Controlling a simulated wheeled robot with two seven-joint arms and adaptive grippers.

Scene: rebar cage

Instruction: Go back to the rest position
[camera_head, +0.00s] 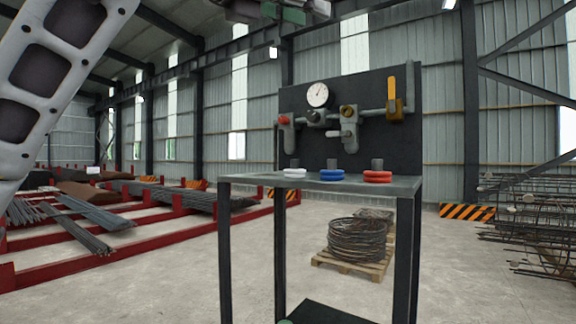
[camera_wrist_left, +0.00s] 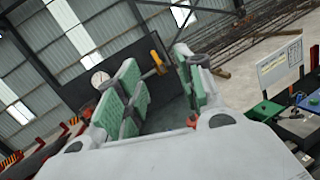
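My left gripper (camera_head: 278,10) shows only in part at the top edge of the head view, in front of the roof beams. In the left wrist view its green-padded fingers (camera_wrist_left: 160,88) stand apart with nothing between them. The dark panel shows behind the gap. My left arm crosses the upper left of the head view, raised high. My right gripper is in neither view. The dark stand (camera_head: 320,186) is in front of me, with white (camera_head: 294,173), blue (camera_head: 331,175) and red (camera_head: 377,176) rings at the foot of short grey posts.
The upright panel (camera_head: 400,150) carries a gauge (camera_head: 317,95), valves and a yellow handle (camera_head: 392,84). Behind it a wire coil (camera_head: 356,240) lies on a pallet. Red racks (camera_head: 150,235) with bars are at left, rebar cages (camera_head: 535,225) at right. Open floor lies between.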

